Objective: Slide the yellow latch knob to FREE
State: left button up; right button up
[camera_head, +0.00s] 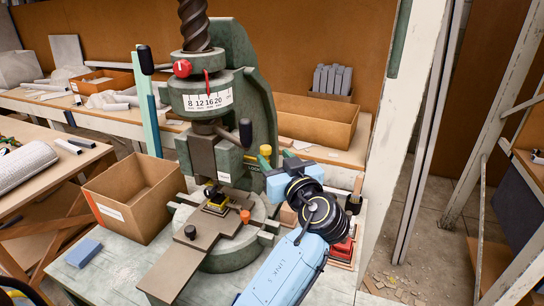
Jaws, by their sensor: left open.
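The yellow latch knob (265,150) is at the right side of the green fly press (262,105), just below the black-handled lever. I cannot read any FREE marking. My right gripper is not in view.
The press bed holds a yellow-and-black piece (215,200), an orange knob (245,216) and a black knob (190,232). An open cardboard box (135,205) and a blue block (84,252) are to the left. Red trays (343,250) are right of my arm.

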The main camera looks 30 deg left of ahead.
pick_arm(q)
jog(key=b+v, duration=0.1)
jog(key=v, duration=0.9)
jog(key=shift+s+d, duration=0.1)
jog(key=shift+s, duration=0.05)
